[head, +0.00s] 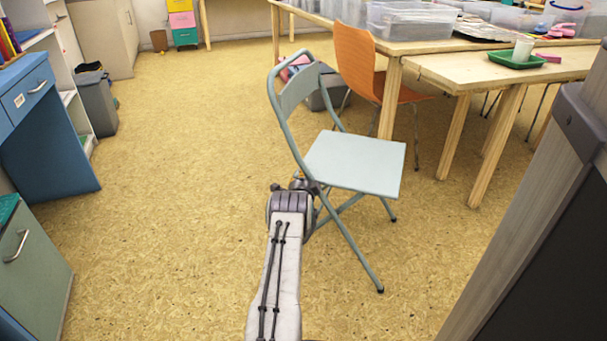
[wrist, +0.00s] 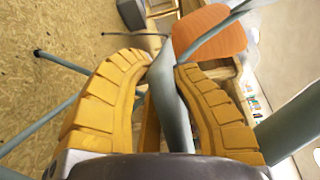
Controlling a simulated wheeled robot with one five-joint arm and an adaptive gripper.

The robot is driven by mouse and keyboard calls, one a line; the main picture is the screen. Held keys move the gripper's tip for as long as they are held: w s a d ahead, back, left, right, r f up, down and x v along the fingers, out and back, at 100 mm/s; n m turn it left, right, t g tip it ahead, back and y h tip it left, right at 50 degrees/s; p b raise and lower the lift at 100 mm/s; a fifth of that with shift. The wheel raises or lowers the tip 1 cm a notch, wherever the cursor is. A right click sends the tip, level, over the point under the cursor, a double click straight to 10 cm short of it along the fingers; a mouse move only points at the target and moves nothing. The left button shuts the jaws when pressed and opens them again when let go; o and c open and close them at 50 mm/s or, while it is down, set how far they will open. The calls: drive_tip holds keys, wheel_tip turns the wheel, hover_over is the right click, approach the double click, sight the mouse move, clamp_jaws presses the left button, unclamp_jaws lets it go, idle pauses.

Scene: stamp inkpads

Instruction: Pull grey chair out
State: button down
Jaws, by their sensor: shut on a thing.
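The grey folding chair (head: 355,163) stands upright and unfolded on the floor in the middle of the head view, with its backrest to the left. My gripper (wrist: 165,72) is shut on a grey tube of the chair frame, which runs between the two yellow fingers in the wrist view. In the head view my arm reaches up to the chair's near left side, and the fingers are mostly hidden behind my wrist. Other grey chair tubes (wrist: 45,122) cross the wrist view at the left and right.
An orange chair (head: 358,58) stands behind the grey one, by wooden tables (head: 450,72) holding clear bins. A grey bin (head: 98,103) and blue desk (head: 50,130) are at the left. A dark-panelled grey piece (head: 545,200) fills the right foreground. Open floor (head: 190,150) lies left of the chair.

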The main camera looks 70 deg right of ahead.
drive_tip(key=shift+w+r, duration=0.2)
drive_tip(key=shift+w, duration=0.1)
drive_tip(key=c, duration=1.3)
unclamp_jaws()
drive_tip(key=o, duration=0.3)
drive_tip(key=shift+s+f, duration=0.15)
drive_tip(key=shift+o, duration=0.2)
drive_tip(key=shift+s+a, duration=0.1)
drive_tip(key=shift+a, duration=0.1)
drive_tip(key=v, duration=0.7)
drive_tip(key=shift+a, duration=0.25)
